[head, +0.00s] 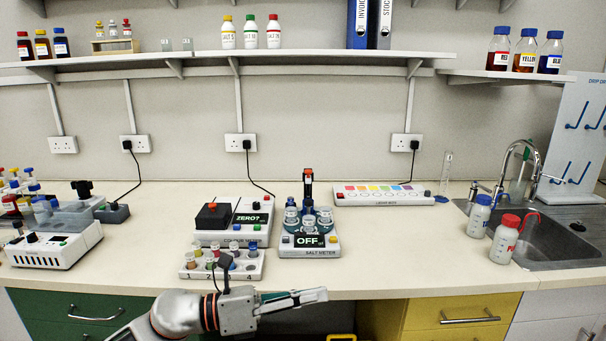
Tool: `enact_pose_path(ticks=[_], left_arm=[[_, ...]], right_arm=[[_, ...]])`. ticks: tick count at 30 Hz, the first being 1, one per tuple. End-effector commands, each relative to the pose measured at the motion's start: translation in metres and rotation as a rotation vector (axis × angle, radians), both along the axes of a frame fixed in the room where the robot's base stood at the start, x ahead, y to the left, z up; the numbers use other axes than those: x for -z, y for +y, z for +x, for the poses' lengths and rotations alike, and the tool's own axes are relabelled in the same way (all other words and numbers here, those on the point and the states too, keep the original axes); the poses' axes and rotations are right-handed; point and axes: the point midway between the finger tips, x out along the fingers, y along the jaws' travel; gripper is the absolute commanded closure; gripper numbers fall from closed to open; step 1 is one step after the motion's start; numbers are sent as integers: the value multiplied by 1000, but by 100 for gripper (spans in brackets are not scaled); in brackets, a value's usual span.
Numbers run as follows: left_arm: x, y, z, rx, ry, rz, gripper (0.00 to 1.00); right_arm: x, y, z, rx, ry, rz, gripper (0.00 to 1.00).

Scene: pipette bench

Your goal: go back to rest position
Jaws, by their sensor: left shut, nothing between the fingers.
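My left gripper (309,296) is at the bottom centre of the head view, in front of the bench's front edge. Its fingers point right and are shut with nothing between them. It is just in front of the numbered vial rack (222,268) and below the salt meter (309,245), apart from the meter. My right gripper is not in view.
The bench top (400,255) is clear right of the salt meter up to two wash bottles (478,216) (503,240) by the sink (555,240). A balance reading "ZERO?" (250,218) stands behind the rack. A white device (52,246) stands at left. Shelves run above.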

Motion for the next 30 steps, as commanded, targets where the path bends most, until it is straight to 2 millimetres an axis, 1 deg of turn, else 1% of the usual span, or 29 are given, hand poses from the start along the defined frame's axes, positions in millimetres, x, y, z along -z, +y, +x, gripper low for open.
enact_pose_path(ticks=[1, 4, 5, 8, 11, 14, 15, 17, 18, 20, 21, 23, 24, 26, 27, 30], left_arm=[[4, -1, -5, -28, 105, -90, 100], [11, 7, -4, -102, 318, -267, 100], [15, 11, -3, -125, 383, -320, 100], [33, 28, 1, -210, 603, -489, 100], [62, 52, 3, -305, 827, -654, 100], [102, 80, 1, -413, 1048, -815, 100], [121, 91, -3, -459, 1139, -879, 100], [151, 109, -10, -531, 1270, -973, 100], [172, 121, -18, -580, 1358, -1037, 100], [206, 140, -33, -659, 1485, -1130, 100], [229, 151, -46, -714, 1567, -1192, 100], [263, 168, -68, -797, 1690, -1285, 100], [285, 178, -85, -855, 1763, -1342, 100], [312, 191, -110, -930, 1859, -1422, 100], [328, 198, -126, -975, 1912, -1468, 100], [357, 211, -160, -1068, 2013, -1556, 100]], right_arm=[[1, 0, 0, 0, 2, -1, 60], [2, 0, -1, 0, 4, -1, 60], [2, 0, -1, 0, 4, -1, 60], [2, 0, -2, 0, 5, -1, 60], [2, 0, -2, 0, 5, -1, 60], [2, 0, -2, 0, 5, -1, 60], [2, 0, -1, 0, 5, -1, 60], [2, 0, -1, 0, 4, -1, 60], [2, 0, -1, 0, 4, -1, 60], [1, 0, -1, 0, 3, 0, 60], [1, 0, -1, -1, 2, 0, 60], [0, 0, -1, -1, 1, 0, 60], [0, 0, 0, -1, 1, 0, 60], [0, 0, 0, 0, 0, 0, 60], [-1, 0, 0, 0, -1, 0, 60], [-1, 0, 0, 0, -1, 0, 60]])
